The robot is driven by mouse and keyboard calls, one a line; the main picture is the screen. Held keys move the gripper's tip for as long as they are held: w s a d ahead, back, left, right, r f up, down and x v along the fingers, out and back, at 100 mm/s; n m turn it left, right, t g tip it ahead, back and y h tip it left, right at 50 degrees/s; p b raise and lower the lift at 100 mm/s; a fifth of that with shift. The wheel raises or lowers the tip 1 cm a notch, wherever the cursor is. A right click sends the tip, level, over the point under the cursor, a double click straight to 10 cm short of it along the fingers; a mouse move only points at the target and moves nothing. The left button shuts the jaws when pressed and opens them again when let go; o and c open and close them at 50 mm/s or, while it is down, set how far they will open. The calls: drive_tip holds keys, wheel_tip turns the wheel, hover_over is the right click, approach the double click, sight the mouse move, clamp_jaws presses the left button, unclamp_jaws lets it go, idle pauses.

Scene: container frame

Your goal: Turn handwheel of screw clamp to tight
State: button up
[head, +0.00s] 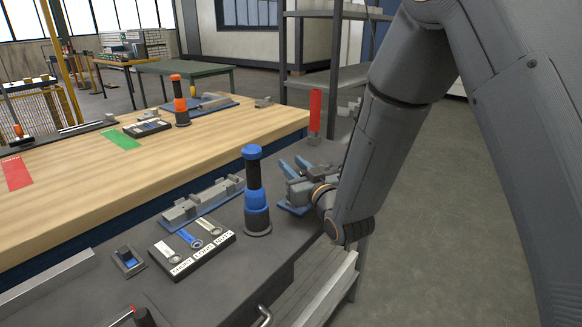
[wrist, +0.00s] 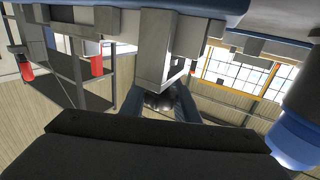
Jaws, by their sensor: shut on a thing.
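The screw clamp is a grey block fixture (wrist: 160,45) on a blue base plate (head: 290,209), at the near bench's right edge. In the wrist view its dark, round handwheel (wrist: 160,101) sits between the two dark blue fingers of my gripper (wrist: 160,95). The fingers are closed on its sides. In the head view my gripper (head: 308,188) reaches in from the right, low over the clamp. My arm and gripper hide much of the clamp and the handwheel there. I cannot read how tight the clamp is.
A blue and black upright cylinder (head: 257,195) stands close left of the clamp. A labelled tray with rings (head: 192,251) and a grey rail fixture (head: 200,205) lie farther left. A red upright piece (head: 315,110) stands behind. Open floor (head: 440,240) lies right.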

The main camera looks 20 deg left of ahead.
drive_tip(key=shift+w+d+m+t+h, duration=0.15)
drive_tip(key=shift+d+m+t+h, duration=0.05)
drive_tip(key=shift+m+t+h, duration=0.8)
drive_tip(key=shift+h, duration=0.3)
drive_tip(key=o, duration=1)
drive_tip(key=shift+o, duration=0.2)
drive_tip(key=shift+d, duration=0.1)
drive_tip(key=shift+b+v, duration=0.6)
drive_tip(key=shift+v, duration=3.3)
